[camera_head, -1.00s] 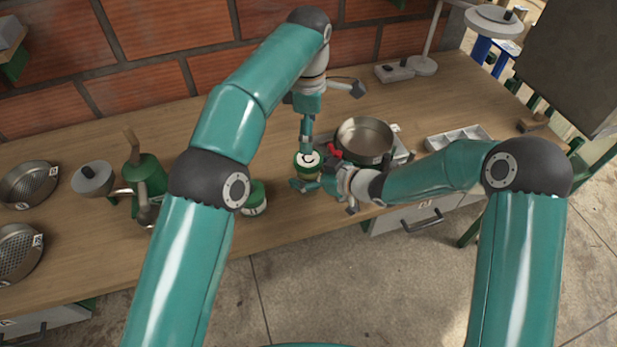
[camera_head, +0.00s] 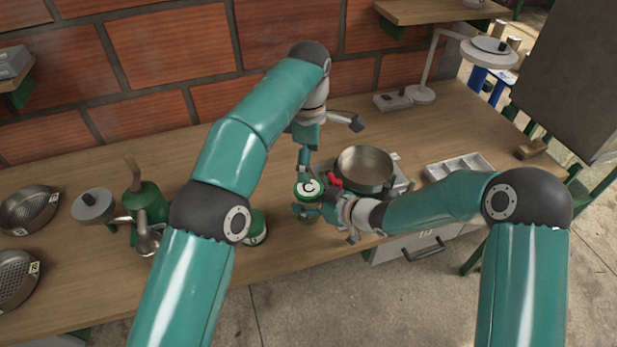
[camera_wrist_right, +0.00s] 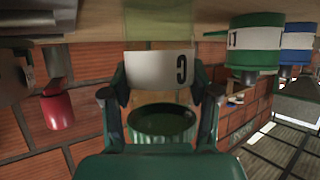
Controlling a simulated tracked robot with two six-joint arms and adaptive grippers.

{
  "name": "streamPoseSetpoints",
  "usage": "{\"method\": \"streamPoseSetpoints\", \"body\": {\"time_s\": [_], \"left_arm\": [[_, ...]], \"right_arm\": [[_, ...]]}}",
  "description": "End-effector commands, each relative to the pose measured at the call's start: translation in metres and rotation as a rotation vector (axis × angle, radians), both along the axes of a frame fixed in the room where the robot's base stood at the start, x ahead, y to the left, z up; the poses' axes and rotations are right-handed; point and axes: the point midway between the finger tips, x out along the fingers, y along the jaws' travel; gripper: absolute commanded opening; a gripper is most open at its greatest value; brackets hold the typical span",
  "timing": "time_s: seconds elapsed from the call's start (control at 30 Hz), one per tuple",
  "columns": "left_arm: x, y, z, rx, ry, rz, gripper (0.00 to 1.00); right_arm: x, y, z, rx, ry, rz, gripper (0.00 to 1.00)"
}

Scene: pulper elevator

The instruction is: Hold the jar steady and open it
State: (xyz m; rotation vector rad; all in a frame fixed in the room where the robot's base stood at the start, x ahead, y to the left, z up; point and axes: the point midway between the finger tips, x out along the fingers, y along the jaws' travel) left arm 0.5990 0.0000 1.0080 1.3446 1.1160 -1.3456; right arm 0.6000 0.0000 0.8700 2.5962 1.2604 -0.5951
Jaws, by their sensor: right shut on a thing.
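The jar (camera_head: 307,191) stands near the front middle of the bench, with a green rim and a white top marked C. My right gripper (camera_head: 316,206) is shut around its side from the right. In the right wrist view, which is upside down, the jar's white C label (camera_wrist_right: 160,70) sits between the fingers of my right gripper (camera_wrist_right: 161,100). My left gripper (camera_head: 303,162) points down at the back edge of the jar's top. Its fingertips are small and partly hidden, so its opening and any contact are unclear.
A metal pan (camera_head: 365,168) stands close behind and right of the jar. Another green jar (camera_head: 255,228) stands to the left, partly behind my left arm. A green pulper-like device (camera_head: 146,203) is farther left. A divided tray (camera_head: 460,166) lies at right.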

Motion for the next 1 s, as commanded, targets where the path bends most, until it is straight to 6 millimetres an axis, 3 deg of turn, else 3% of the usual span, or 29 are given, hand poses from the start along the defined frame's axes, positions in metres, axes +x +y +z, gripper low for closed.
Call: {"method": "streamPoseSetpoints", "body": {"time_s": [0.27,1.0], "left_arm": [[-0.0001,-0.0004,-0.0001,0.0,0.0,-0.472,0.91],[-0.0001,-0.0001,0.0003,-0.002,0.0,-2.119,0.91]], "right_arm": [[0.0001,-0.0005,0.0,0.0,0.0,-0.001,0.0],[-0.0001,-0.0001,0.0,0.0,0.0,0.0,0.0]]}}
